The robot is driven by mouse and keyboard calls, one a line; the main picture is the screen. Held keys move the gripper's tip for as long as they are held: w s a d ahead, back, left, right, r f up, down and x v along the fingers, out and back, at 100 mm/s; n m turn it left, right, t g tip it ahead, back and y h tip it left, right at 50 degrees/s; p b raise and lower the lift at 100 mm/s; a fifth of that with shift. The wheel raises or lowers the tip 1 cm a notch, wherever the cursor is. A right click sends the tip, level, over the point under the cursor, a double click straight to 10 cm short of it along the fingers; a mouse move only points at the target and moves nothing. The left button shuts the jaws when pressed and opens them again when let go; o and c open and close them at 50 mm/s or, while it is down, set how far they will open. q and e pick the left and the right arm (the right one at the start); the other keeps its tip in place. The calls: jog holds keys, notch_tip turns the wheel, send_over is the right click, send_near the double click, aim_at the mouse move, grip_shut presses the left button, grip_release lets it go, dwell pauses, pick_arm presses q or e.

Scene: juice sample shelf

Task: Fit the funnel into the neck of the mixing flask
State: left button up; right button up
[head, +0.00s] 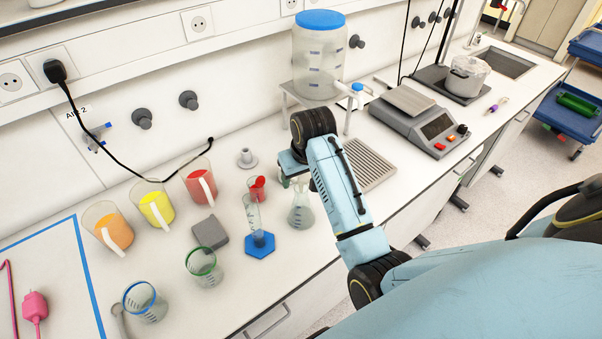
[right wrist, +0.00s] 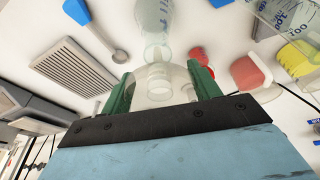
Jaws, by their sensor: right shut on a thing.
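The mixing flask (head: 301,215) is clear and conical and stands upright on the white bench. The flask also shows in that view (right wrist: 153,16), beyond the funnel. The funnel's narrow end overlaps the flask's neck from this angle; I cannot tell whether it is inside or only above. In the head view the gripper and arm mostly hide the funnel. My left gripper is not in view.
A graduated cylinder on a blue hexagonal base (head: 260,244) stands close left of the flask. A slotted drain tray (head: 370,166) lies to the right, beyond my arm. Further left are a grey block (head: 209,232), a green-rimmed beaker (head: 204,270) and several coloured jugs.

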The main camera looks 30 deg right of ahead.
dwell(0.4)
jog(key=shift+p, duration=0.35)
jog(key=shift+f, duration=0.85)
jog(key=o, duration=1)
jog(key=shift+o, duration=0.2)
jog(key=shift+r, duration=0.1)
